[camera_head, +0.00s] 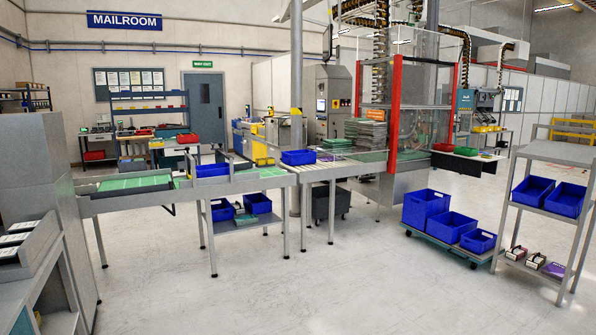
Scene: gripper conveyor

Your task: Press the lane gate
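A conveyor line (185,194) runs from the left to the middle of the room, with a green belt (135,183) at its left end. A thin dark frame (232,163) stands over the belt beside a blue tote (212,170). It may be the lane gate, but I cannot tell for sure. A second blue tote (298,157) sits farther right on the line, by the roller section (325,170). Neither of my grippers is in view.
Blue bins (426,208) stand on a low cart at the right, near a grey shelf rack (540,213). A glass cell with red posts (393,118) stands behind the line. A grey cabinet (40,160) stands at the left. The floor (300,285) in front is clear.

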